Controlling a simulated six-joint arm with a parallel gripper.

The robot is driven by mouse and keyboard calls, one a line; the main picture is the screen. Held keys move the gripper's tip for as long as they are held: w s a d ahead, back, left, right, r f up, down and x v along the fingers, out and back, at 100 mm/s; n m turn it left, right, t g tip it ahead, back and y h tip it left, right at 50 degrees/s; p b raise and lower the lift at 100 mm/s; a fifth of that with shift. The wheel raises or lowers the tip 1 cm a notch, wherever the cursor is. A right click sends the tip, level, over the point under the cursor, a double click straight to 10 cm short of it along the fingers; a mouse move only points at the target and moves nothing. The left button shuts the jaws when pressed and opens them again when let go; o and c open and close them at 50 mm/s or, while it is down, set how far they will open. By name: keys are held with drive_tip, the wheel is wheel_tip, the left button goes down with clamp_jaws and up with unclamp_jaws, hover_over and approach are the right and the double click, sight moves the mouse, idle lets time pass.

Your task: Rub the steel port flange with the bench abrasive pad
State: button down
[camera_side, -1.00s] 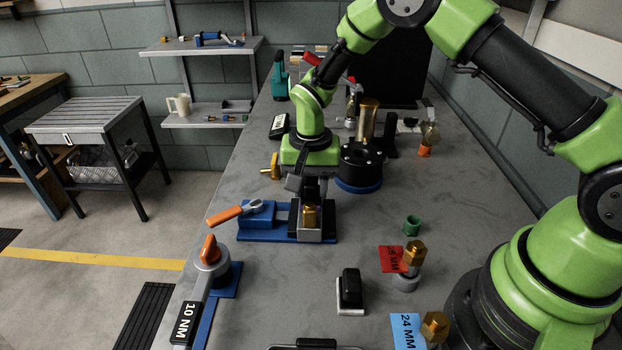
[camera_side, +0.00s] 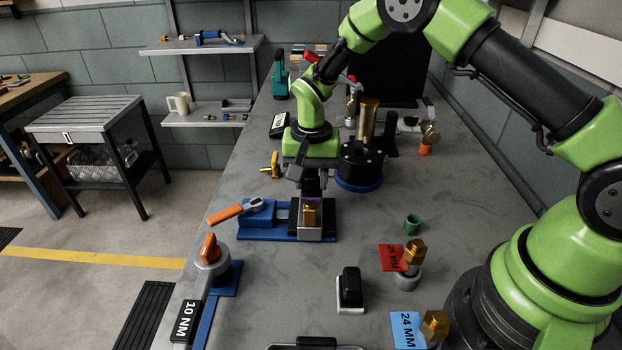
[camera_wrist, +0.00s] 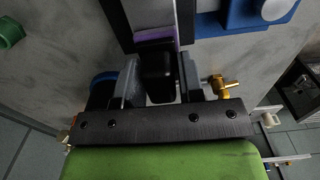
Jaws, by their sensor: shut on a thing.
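My gripper (camera_side: 314,190) is above and behind the blue vise (camera_side: 258,215). In the wrist view its fingers (camera_wrist: 159,80) are shut on the black handle of the abrasive pad (camera_wrist: 157,62). A purple strip (camera_wrist: 155,34) shows at the handle's far end, beside a grey steel part. In the side view the vise holds a steel block (camera_side: 310,235) with a brass hex fitting (camera_side: 309,214) in front of my fingers. I take this steel part for the port flange, but cannot be sure. The fitting and fingers hide the pad there, and I cannot tell whether it touches.
A black-handled block with a white base (camera_side: 350,290) stands nearer the camera. A round black fixture on a blue base (camera_side: 360,165) is close right of my gripper. A brass fitting (camera_side: 272,167) lies to its left. Clear bench lies between vise and green ring (camera_side: 412,224).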

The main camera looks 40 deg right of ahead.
drive_tip(key=shift+s+a, duration=0.85)
drive_tip(key=shift+w+d, duration=0.85)
drive_tip(key=shift+s+a, duration=0.85)
drive_tip(key=shift+w+d, duration=0.1)
drive_tip(key=shift+w+d, duration=0.35)
